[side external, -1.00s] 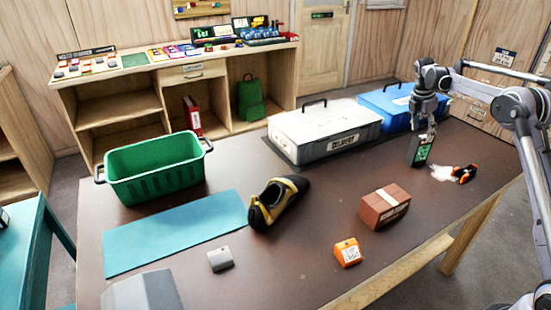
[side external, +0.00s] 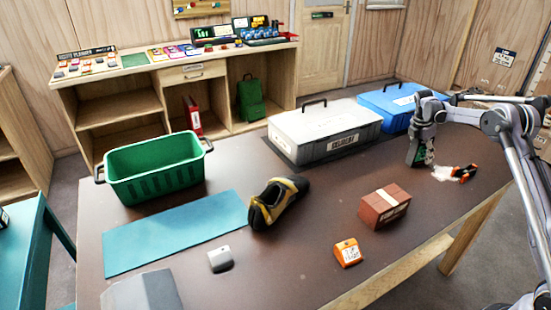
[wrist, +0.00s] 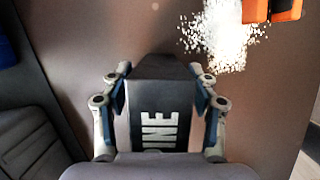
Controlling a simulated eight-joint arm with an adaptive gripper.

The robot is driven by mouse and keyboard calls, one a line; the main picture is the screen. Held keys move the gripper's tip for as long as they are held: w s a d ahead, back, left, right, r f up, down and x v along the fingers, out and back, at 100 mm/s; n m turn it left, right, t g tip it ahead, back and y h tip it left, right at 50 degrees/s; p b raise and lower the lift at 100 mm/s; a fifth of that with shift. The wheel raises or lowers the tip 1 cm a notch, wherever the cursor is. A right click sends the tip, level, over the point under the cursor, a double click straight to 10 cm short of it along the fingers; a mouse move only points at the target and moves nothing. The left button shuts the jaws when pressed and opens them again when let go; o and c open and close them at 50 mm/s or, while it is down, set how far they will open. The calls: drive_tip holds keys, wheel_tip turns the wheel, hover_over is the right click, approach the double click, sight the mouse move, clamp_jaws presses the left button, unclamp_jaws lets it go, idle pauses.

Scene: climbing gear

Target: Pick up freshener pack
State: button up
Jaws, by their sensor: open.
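The freshener pack, a dark upright block with large pale lettering reading "INE" (wrist: 160,128), stands between my fingers in the wrist view. In the side view a bit of its dark and green face (side external: 429,156) shows beside my gripper (side external: 420,152), which hides most of it. My gripper (wrist: 160,80) is open, with one finger on the left and one on the right of the pack. I cannot tell whether either finger touches it. The pack stands on the brown table.
White powder (side external: 441,173) and an orange and black item (side external: 464,173) lie close to the pack's right. A grey case (side external: 325,130) and a blue case (side external: 385,103) stand behind. A brick-like block (side external: 383,207), orange piece (side external: 347,252) and shoe (side external: 277,203) lie nearer the front.

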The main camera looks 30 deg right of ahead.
clamp_jaws()
drive_tip(key=shift+r, duration=0.1)
